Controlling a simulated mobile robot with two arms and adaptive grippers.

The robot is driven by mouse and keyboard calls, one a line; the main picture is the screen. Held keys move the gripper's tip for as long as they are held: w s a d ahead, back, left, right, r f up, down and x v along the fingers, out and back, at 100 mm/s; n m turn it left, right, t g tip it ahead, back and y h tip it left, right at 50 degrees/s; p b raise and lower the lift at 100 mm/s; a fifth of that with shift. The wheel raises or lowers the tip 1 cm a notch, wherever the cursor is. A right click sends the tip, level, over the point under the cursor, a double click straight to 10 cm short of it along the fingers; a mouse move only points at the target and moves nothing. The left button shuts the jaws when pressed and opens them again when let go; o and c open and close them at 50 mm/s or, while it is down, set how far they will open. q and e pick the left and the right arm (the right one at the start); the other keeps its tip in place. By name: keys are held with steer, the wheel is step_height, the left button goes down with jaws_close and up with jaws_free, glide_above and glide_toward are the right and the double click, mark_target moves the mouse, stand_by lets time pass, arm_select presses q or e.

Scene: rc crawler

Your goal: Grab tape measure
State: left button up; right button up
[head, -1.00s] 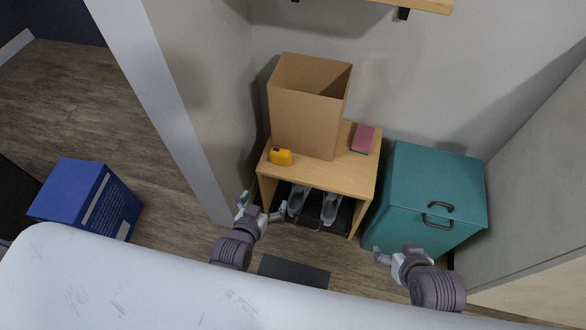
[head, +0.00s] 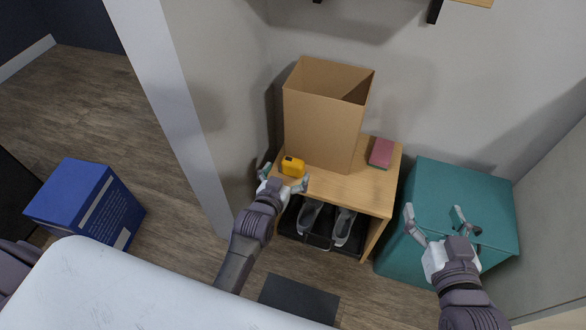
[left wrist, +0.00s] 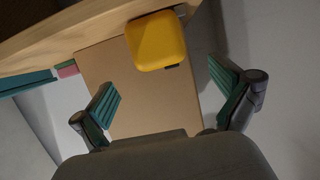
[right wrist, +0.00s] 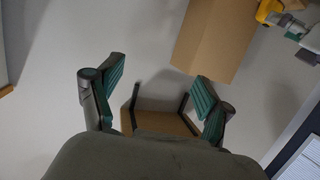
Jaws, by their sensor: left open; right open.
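The yellow tape measure (head: 292,166) sits on the left front part of the small wooden table (head: 345,193), in front of the cardboard box. My left gripper (head: 284,180) is open at the table's front left edge, just in front of the tape measure. In the left wrist view the tape measure (left wrist: 157,41) shows beyond the open fingers, with nothing between them. In the right wrist view the tape measure (right wrist: 268,10) is at the top right, partly cut off. My right gripper (head: 434,216) is open and empty over the teal cabinet.
The tall open cardboard box (head: 325,117) stands behind the tape measure. A dark red block (head: 381,153) lies at the table's right. Grey shoes (head: 343,226) sit on the shelf below. The teal cabinet (head: 480,205) stands at right, a wall corner at left.

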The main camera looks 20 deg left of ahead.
mark_target(291, 165)
arm_select(q)
steer(key=shift+w, duration=0.3)
steer(key=b+x, duration=0.2)
steer(key=x, duration=0.2)
steer(key=shift+w+a+f+b, duration=0.1)
steer(key=shift+w+f+b, duration=0.1)
steer(key=shift+w+b, duration=0.15)
steer(key=shift+w, duration=0.1)
arm_select(e)
step_height(291, 165, up, 11)
steer(key=a+t+y, duration=0.1)
steer(key=t+y, duration=0.1)
steer(key=t, duration=0.5)
steer(key=shift+a+y, duration=0.3)
steer(key=shift+y, duration=0.1)
arm_select(q)
steer(key=shift+c, duration=0.2)
arm_select(e)
steer(key=shift+s, duration=0.1)
arm_select(q)
steer(key=c, duration=1.3)
